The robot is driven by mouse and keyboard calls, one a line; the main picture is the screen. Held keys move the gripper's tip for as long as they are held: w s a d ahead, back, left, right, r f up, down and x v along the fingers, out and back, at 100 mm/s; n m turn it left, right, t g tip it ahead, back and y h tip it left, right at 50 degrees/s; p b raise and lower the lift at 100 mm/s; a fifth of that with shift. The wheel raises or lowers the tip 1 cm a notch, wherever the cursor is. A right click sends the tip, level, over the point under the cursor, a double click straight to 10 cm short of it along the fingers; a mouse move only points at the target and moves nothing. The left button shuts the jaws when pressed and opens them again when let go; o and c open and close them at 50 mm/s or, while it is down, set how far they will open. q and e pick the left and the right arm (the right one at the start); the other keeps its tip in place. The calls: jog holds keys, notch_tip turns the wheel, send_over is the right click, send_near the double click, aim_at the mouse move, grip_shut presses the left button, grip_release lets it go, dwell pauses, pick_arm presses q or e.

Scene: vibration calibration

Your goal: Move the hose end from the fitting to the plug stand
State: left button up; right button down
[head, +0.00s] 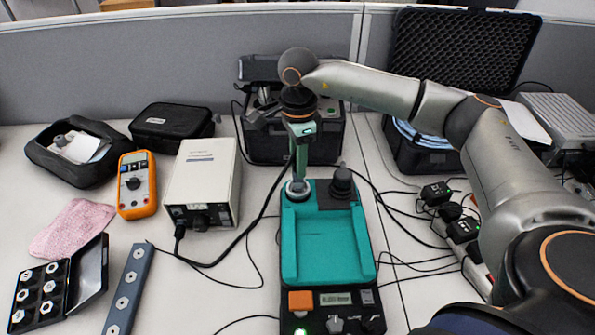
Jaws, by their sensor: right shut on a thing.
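My right gripper (301,130) points down above the back left corner of a teal device. It is shut on the upper part of a slim grey-green upright piece (299,160), which I take for the hose end. Its foot meets a pale ring-shaped fitting (297,190) on the device; I cannot tell whether it is seated or just above. A black round knob-like part (342,182) stands right of the fitting. I cannot tell for sure which thing is the plug stand. My left gripper is not in view.
The teal device (325,240) has a shallow tray and a front panel. Left are a white box (203,180), an orange meter (136,185) and a grey-blue bar (128,290). Black cables (235,245) cross the table. A black case (265,140) stands behind the gripper.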

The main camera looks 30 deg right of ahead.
jog(key=shift+r, duration=0.1)
jog(key=shift+r+p, duration=1.3)
jog(key=shift+r, duration=0.4)
